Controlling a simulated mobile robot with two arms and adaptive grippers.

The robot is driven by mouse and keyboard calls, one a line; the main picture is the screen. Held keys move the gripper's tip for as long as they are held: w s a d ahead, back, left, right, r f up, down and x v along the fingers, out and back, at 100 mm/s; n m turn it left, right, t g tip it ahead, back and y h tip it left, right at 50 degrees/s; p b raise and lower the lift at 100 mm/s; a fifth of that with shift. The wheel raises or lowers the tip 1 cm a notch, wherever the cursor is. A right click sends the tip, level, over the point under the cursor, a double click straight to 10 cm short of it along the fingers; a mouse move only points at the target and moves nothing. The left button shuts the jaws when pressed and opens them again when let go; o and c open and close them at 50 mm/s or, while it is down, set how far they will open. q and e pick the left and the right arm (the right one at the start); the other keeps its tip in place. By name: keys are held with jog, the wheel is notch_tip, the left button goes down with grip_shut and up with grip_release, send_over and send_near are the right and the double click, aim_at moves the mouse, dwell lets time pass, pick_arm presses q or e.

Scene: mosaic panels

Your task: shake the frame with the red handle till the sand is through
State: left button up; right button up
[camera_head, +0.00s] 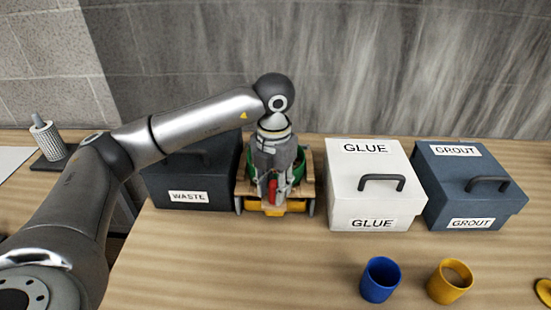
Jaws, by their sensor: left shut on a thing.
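My left gripper (271,182) comes down from above and is shut on the red handle (273,191). Only a small part of the handle shows between the fingers. The handle is at the front of a light wooden frame (308,188), which sits between the dark waste box and the white glue box. Part of something round and green (304,172) shows behind the gripper. A yellow piece (296,207) shows low in the frame. The gripper hides most of the frame's inside, and I cannot see any sand there. My right gripper is not in view.
The waste box (210,182) stands close on the left, the white glue box (345,187) close on the right, the blue-grey grout box (465,187) beyond. A blue cup (380,281) and a yellow cup (446,287) stand in front. The front middle of the table is clear.

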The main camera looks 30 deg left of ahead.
pick_arm(q)
jog(key=shift+s+d, duration=0.1)
jog(key=shift+s, duration=0.2)
jog(key=shift+w+a+b, duration=0.15)
jog(key=shift+w+a, duration=0.2)
jog(key=shift+w, duration=0.4)
jog(key=shift+w+a+b, duration=0.15)
jog(key=shift+w+a, duration=0.2)
jog(key=shift+w, duration=0.4)
